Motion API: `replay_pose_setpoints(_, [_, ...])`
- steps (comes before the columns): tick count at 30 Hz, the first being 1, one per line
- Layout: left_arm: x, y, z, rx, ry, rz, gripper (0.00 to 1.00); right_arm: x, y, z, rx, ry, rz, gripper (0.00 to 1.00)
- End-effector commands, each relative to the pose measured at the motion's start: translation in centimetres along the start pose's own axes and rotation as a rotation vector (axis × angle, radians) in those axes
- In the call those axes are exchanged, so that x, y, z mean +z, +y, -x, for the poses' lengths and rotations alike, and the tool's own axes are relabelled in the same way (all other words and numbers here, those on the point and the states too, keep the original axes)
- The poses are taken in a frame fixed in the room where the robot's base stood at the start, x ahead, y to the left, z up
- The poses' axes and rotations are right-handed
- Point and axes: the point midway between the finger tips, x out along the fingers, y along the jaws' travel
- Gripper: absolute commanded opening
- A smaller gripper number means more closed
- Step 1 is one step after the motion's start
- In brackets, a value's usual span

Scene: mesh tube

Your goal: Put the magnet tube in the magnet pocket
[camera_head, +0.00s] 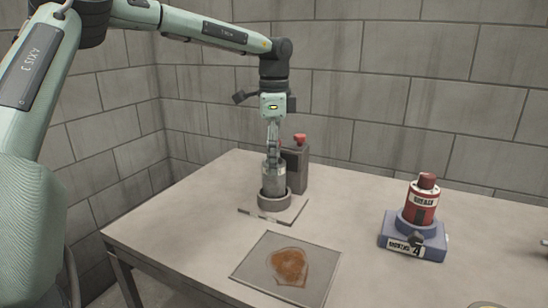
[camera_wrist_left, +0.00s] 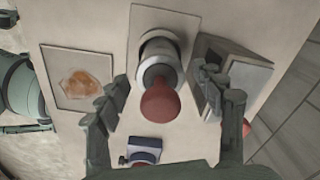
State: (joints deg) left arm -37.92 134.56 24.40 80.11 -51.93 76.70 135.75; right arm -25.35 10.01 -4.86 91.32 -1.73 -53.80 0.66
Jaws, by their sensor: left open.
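A grey tube (camera_head: 273,178) stands upright in a round grey holder (camera_head: 274,199) on a flat square plate at the table's left. In the left wrist view the tube shows a rounded red top (camera_wrist_left: 160,103) and a pale body inside the ring. My left gripper (camera_head: 272,148) is directly above it, pointing down. Its open fingers are on either side of the red top, with gaps visible in the wrist view. A red tube (camera_head: 422,206) with a white label stands in a blue base (camera_head: 428,246) at the right. I cannot tell from the labels which is the magnet tube or pocket.
A dark grey box (camera_head: 296,168) with a red knob stands close behind the grey tube, beside one finger in the wrist view. A flat tray (camera_head: 251,268) with a brown patch lies in front. The table between tray and blue base is clear.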

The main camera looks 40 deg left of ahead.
Motion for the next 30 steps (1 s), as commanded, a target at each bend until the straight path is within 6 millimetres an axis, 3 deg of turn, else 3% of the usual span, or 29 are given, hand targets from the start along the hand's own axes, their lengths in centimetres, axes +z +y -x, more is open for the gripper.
replay_pose_setpoints(5, [0.0,0.0,0.6,-0.001,0.001,0.0,0.68,1.8,0.1,-1.2,0.004,-0.024,0.013,0.4])
replay_pose_setpoints(11, [-0.1,-0.1,5.1,-0.006,0.0,0.001,0.68,0.0,0.1,-0.1,0.001,0.002,-0.001,0.4])
replay_pose_setpoints(19, [0.0,-0.1,10.4,-0.002,0.0,0.002,0.68,-0.1,0.0,0.3,-0.002,-0.002,-0.005,0.4])
replay_pose_setpoints(24, [0.0,0.0,12.0,-0.001,-0.001,0.0,0.68,-0.2,0.0,0.3,-0.002,0.0,-0.005,0.4])
replay_pose_setpoints(30, [0.0,0.0,12.3,0.001,0.0,0.0,0.68,-0.1,0.0,0.2,-0.001,-0.001,-0.005,0.4])
